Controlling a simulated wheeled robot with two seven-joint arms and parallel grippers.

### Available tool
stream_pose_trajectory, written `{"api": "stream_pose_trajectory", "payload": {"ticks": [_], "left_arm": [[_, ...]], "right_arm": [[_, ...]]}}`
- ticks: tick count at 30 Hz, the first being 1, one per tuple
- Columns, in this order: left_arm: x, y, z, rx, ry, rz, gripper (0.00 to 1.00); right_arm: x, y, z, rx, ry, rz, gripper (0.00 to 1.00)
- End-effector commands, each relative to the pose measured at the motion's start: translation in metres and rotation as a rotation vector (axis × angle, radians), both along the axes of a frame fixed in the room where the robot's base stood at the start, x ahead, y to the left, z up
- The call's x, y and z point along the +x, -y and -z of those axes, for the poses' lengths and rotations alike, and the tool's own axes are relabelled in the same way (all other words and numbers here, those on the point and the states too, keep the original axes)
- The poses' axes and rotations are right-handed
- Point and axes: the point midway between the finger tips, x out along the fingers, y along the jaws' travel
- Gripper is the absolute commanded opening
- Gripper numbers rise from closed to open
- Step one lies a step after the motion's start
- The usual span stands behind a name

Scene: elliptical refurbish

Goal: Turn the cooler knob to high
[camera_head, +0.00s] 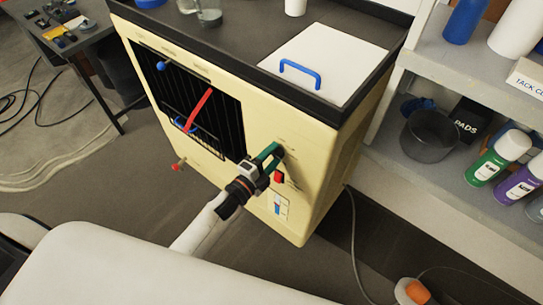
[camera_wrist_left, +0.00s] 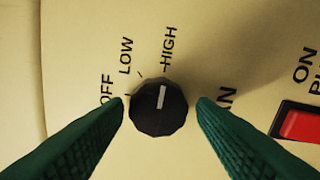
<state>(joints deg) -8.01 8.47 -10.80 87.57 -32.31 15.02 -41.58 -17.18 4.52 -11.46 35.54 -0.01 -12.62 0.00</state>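The cooler (camera_head: 310,150) is a cream box with a dark top in the head view. Its black knob (camera_wrist_left: 158,108) shows in the left wrist view, with a white pointer mark directed up and slightly right, about in line with the HIGH tick. OFF and LOW are printed to the left of HIGH. My left gripper (camera_head: 273,154) is at the cooler's front panel. In the wrist view its green fingers (camera_wrist_left: 162,101) stand open on either side of the knob, with a small gap visible on each side. My right gripper is not in view.
A red switch (camera_wrist_left: 303,124) marked ON is right of the knob; it also shows in the head view (camera_head: 278,177). A black grille (camera_head: 190,100) with a red strip is to the left. A shelf (camera_head: 455,165) with cans and bottles stands at the right.

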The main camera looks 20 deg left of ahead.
Motion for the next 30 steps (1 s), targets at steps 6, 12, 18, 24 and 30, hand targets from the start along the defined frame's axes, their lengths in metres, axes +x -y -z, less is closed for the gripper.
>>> {"api": "stream_pose_trajectory", "payload": {"ticks": [6,12,18,24,30], "left_arm": [[0.0,0.0,0.0,-0.002,0.0,0.0,0.59],[-0.006,-0.002,0.0,-0.002,-0.001,0.0,0.59],[-0.038,-0.014,0.003,-0.002,-0.003,0.0,0.59],[-0.079,-0.029,0.003,-0.002,-0.003,-0.001,0.59],[-0.105,-0.038,0.001,-0.001,-0.002,-0.001,0.59]], "right_arm": [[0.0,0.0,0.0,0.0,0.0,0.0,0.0],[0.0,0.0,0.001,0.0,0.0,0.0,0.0],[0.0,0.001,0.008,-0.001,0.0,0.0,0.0],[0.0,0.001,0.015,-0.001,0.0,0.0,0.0],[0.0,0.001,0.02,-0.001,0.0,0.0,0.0]]}}
